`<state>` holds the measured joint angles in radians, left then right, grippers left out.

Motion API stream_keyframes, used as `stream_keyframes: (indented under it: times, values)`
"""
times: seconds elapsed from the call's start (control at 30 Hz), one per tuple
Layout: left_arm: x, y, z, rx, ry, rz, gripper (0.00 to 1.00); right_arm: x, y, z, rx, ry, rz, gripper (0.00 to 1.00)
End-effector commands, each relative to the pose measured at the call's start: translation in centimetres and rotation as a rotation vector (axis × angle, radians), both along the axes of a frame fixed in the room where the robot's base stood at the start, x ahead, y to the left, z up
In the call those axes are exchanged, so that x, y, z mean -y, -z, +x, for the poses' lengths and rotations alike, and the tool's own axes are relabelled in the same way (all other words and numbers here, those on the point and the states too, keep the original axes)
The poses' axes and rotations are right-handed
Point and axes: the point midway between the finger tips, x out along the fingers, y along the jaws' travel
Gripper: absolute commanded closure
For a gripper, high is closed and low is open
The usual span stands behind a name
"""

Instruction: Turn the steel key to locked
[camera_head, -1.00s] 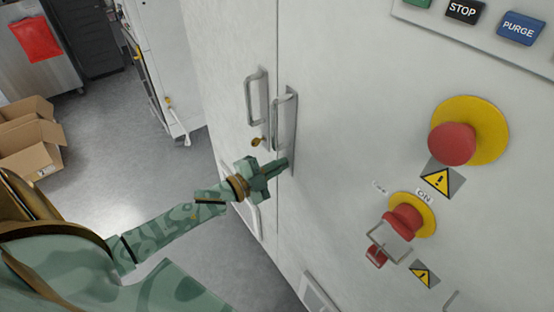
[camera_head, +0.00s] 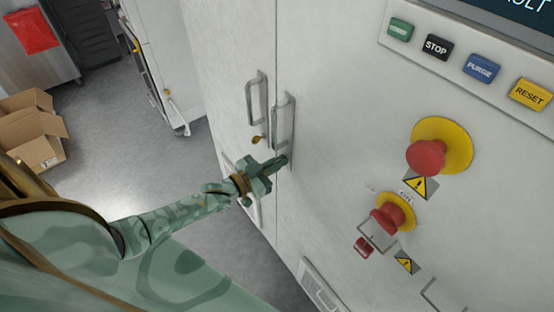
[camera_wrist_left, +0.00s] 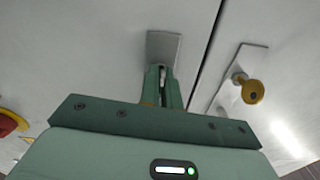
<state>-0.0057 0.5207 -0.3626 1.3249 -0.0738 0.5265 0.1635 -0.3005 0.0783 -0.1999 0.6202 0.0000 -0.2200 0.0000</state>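My left gripper (camera_head: 283,161) is at the lower end of the right door's handle plate. In the left wrist view my left gripper (camera_wrist_left: 163,72) has its fingers close together, their tips at a grey plate (camera_wrist_left: 167,43). A thin pale piece shows between them. It looks like the steel key, mostly hidden by the fingers, so its angle cannot be read. A brass key or knob (camera_head: 257,139) sticks out of the left door, apart from the gripper; it also shows in the left wrist view (camera_wrist_left: 251,91). My right gripper is not in view.
Two upright door handles, left (camera_head: 255,98) and right (camera_head: 283,122), stand just above the gripper. Red stop knobs, upper (camera_head: 426,157) and lower (camera_head: 387,219), project from the panel at right. Cardboard boxes (camera_head: 38,138) lie on the floor at left.

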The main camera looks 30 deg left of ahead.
Motion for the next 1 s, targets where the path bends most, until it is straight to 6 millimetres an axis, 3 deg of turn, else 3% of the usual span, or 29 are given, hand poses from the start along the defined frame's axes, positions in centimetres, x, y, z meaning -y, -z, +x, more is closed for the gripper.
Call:
stream_keyframes:
  times: [0.3,0.83,0.93,1.0]
  values:
    - [0.01,0.03,-0.02,-0.047,0.001,-0.107,1.0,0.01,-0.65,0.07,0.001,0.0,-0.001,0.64]
    - [0.01,0.09,-0.03,-0.056,0.001,-0.129,1.0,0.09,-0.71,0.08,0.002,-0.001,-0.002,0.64]
    - [0.01,0.08,-0.03,-0.056,0.001,-0.129,0.74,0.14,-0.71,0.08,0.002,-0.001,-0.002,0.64]
    - [0.01,0.07,-0.03,-0.056,0.0,-0.13,0.74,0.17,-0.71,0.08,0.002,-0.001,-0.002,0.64]
